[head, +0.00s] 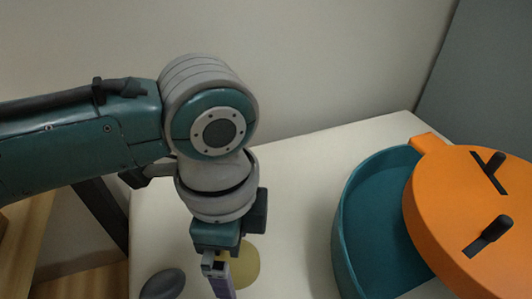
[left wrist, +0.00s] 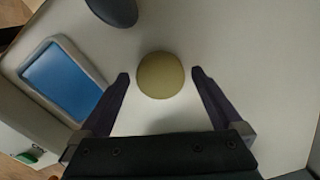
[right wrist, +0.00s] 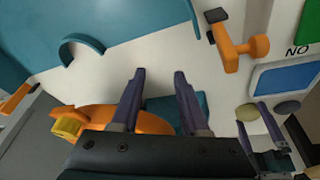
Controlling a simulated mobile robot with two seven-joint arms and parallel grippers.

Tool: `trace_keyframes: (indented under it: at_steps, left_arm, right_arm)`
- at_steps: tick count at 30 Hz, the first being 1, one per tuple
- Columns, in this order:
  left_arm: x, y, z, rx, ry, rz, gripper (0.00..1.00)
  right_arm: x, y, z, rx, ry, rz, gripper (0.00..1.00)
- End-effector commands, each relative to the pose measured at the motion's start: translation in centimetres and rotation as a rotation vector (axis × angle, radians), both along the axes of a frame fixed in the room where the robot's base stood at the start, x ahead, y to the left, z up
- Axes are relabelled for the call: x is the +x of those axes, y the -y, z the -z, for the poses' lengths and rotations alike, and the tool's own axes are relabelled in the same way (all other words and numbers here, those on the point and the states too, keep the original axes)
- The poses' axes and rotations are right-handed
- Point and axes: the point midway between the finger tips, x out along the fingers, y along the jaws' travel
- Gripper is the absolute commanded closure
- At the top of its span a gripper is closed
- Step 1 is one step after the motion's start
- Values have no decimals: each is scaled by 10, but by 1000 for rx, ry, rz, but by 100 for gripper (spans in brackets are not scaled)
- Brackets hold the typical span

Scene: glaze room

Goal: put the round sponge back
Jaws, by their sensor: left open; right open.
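The round sponge (head: 246,264) is pale yellow and lies on the white table, partly hidden behind my left gripper (head: 222,283) in the head view. In the left wrist view the sponge (left wrist: 160,76) shows between the two spread fingers of my left gripper, with a gap on each side. That gripper is open and points down at it. The sponge (right wrist: 247,112) also shows near the left gripper in the right wrist view. My right gripper (right wrist: 160,75) is open and empty, near the teal container and its orange lid; it is not in the head view.
A teal round container (head: 366,210) stands at the right, its orange lid (head: 455,220) shifted right, leaving its left part uncovered. A dark grey oval object (head: 163,284) lies left of the sponge. A blue panel (left wrist: 65,78) and an orange handled piece (right wrist: 232,46) also show.

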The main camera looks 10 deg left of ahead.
Motion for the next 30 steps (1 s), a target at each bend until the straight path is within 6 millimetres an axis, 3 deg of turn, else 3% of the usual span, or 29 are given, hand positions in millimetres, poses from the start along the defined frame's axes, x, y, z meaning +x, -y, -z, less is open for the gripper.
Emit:
trace_keyframes:
  at_steps: [5, 8, 21, 30]
  left_arm:
    - [0, 0, -3, 0, 1, 0, 0]
    - [1, 0, -15, -2, 2, 0, 0]
    - [1, 1, -106, -2, 1, 0, 0]
    - [0, 0, -124, -1, -1, 0, 0]
  right_arm:
    - [0, 1, -1, -3, 0, -2, 55]
    - [0, 1, -7, -4, 1, -2, 55]
    - [0, 1, -41, -3, 1, -1, 55]
    - [0, 1, -45, -2, 0, -1, 55]
